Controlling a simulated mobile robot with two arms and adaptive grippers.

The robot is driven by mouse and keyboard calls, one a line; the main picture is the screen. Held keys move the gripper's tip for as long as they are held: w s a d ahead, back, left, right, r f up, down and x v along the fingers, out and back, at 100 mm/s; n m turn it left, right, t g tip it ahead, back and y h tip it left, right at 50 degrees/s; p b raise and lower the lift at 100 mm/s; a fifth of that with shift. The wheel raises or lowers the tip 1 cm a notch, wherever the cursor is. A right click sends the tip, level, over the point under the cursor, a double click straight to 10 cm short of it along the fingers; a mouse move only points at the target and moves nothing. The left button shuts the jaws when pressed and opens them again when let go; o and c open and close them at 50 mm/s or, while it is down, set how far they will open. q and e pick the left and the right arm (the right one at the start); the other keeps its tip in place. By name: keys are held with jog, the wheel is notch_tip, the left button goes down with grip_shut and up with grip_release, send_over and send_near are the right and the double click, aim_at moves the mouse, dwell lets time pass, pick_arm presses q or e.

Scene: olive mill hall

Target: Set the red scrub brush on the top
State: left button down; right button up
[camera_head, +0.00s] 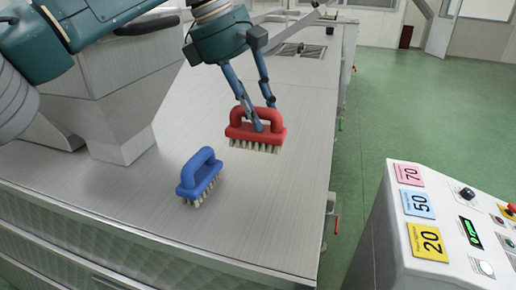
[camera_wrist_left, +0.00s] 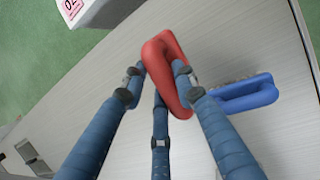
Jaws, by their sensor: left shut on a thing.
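The red scrub brush (camera_head: 240,132) has a looped handle and pale bristles pointing down. My left gripper (camera_head: 259,122) is shut on its handle, over the grey metal top (camera_head: 160,215). In the head view I cannot tell whether the bristles touch the top or hang just above it. In the left wrist view, the red brush (camera_wrist_left: 163,50) shows between the fingers of my left gripper (camera_wrist_left: 165,75). A blue scrub brush (camera_head: 199,176) stands on the top to the left and nearer; it also shows in the left wrist view (camera_wrist_left: 250,95). My right gripper is not in view.
A grey metal hopper-like block (camera_head: 125,120) stands on the top at the left. A control panel (camera_head: 430,235) with labels 70, 50 and 20 stands at the right, beyond a strip of green floor (camera_head: 350,170).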

aim_at(258, 147)
pick_arm(q)
notch_tip(258, 147, down, 4)
jog(key=shift+w+f+p, duration=0.15)
jog(key=shift+p, duration=0.35)
jog(key=shift+f, duration=0.2)
jog(key=f+p, duration=0.1)
jog(key=f, duration=0.2)
jog(key=shift+s+f, duration=0.1)
jog(key=shift+s, duration=0.1)
jog(key=shift+w+f, duration=0.1)
jog(key=shift+f, duration=0.2)
jog(key=c, duration=1.8)
grip_release()
jog(key=shift+f, duration=0.1)
jog(key=o, duration=0.4)
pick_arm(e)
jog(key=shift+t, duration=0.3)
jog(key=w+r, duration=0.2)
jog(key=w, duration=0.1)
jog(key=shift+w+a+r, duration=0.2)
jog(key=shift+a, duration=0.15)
pick_arm(q)
jog(key=shift+o, duration=0.2)
